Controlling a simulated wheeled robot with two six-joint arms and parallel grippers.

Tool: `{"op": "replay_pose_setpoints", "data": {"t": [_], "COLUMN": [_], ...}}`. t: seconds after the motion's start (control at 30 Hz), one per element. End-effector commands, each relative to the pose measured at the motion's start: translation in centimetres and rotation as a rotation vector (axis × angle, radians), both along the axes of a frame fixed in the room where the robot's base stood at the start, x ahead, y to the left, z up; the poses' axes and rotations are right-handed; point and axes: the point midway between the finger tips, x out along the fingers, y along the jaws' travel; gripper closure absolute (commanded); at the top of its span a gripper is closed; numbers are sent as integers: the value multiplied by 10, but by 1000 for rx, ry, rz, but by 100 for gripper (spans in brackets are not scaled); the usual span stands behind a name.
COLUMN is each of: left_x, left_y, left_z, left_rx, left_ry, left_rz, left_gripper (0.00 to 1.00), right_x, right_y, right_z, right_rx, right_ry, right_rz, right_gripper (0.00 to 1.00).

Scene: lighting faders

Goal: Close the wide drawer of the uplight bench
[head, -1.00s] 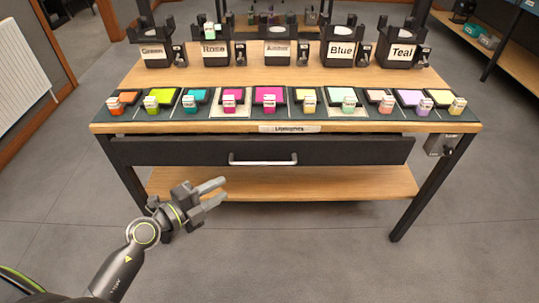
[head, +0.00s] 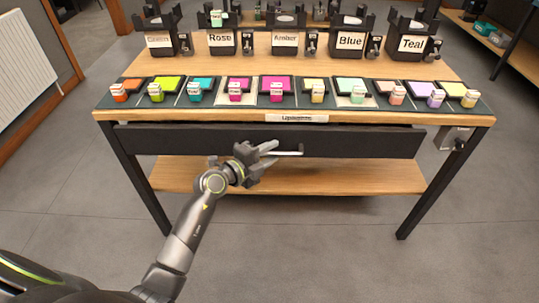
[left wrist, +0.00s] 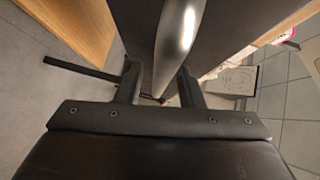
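The wide drawer (head: 370,142) has a dark front under the tabletop of the uplight bench (head: 440,118). A thin dark gap shows above the front, which seems to stand slightly forward; how far is hard to tell. Its pale bar handle (head: 290,153) is partly hidden by my left gripper (head: 272,151). In the left wrist view, the silvery handle (left wrist: 178,40) runs between the two spread fingers of my left gripper (left wrist: 160,85). The fingers are apart; I cannot tell whether either touches the bar. My right gripper is in neither view.
A row of coloured faders (head: 276,88) lines the bench's front top, with labelled lamp holders such as Blue (head: 350,42) behind. A small box (head: 455,138) hangs at the right leg. A lower wooden shelf (head: 350,178) lies beneath the drawer. The floor in front is clear.

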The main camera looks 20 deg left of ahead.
Motion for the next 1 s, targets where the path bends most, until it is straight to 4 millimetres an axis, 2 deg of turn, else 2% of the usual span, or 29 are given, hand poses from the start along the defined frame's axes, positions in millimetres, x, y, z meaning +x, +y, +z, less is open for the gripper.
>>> {"op": "replay_pose_setpoints", "data": {"t": [0.27, 0.5, 0.53, 0.83, 1.0], "left_x": [1, 1, 1, 3, 22], "left_y": [0, 0, 0, 0, 5], "left_z": [0, 0, 0, 0, 0], "left_rx": [0, 0, 0, 0, 2], "left_ry": [1, 1, 1, 1, 2], "left_rz": [0, 0, 0, 0, -2], "left_gripper": [67, 98, 100, 100, 100], "right_x": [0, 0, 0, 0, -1], "right_y": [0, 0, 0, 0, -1], "right_z": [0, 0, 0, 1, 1], "right_rx": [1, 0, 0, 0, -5], "right_ry": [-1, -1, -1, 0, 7], "right_rz": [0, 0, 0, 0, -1], "right_gripper": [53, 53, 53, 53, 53]}}
